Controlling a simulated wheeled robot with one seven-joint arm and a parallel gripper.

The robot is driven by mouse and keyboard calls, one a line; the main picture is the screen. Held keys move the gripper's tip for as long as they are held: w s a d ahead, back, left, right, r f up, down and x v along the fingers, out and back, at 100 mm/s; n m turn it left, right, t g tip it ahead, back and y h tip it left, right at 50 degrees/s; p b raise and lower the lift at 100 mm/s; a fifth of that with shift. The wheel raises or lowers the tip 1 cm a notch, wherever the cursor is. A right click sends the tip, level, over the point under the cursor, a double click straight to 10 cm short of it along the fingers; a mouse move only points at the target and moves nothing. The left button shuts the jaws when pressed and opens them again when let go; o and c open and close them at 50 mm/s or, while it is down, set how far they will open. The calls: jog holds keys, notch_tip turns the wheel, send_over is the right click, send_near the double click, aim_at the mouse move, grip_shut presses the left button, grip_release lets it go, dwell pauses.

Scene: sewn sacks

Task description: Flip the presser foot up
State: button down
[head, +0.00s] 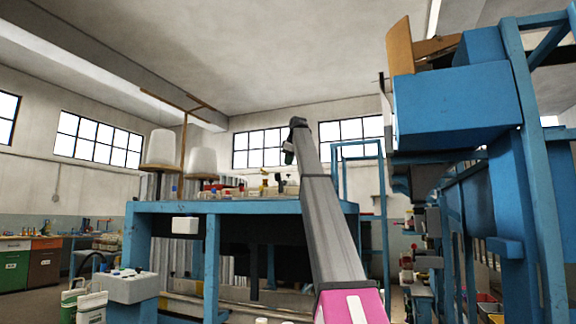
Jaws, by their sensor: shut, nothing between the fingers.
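No presser foot can be told apart in this head view. Small machine parts (265,187) stand on top of the blue bench, too small to make out. My arm rises from the lower middle and bends over at its dark top joint. My gripper (282,181) seems to be the small dark end beyond that bend, low over the bench top and close to those parts. It is shut and empty. My own arm link hides part of the bench top.
The blue bench (250,208) carries two white thread cones (164,147) at its left. A tall blue machine frame (455,105) with a wooden piece (400,45) on top stands close on the right. A grey control box (128,287) is at lower left.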

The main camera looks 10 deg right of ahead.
aim_at(282, 183)
jog(key=x, duration=0.8)
jog(key=shift+w+f, duration=0.2)
jog(key=shift+f, duration=0.1)
jog(key=shift+w+d+f+g+y, duration=0.2)
jog(key=shift+w+d+g+y, duration=0.1)
jog(key=shift+w+d+g, duration=0.35)
jog(key=shift+w+a, duration=0.1)
jog(key=shift+a, duration=0.05)
jog(key=shift+r, duration=0.1)
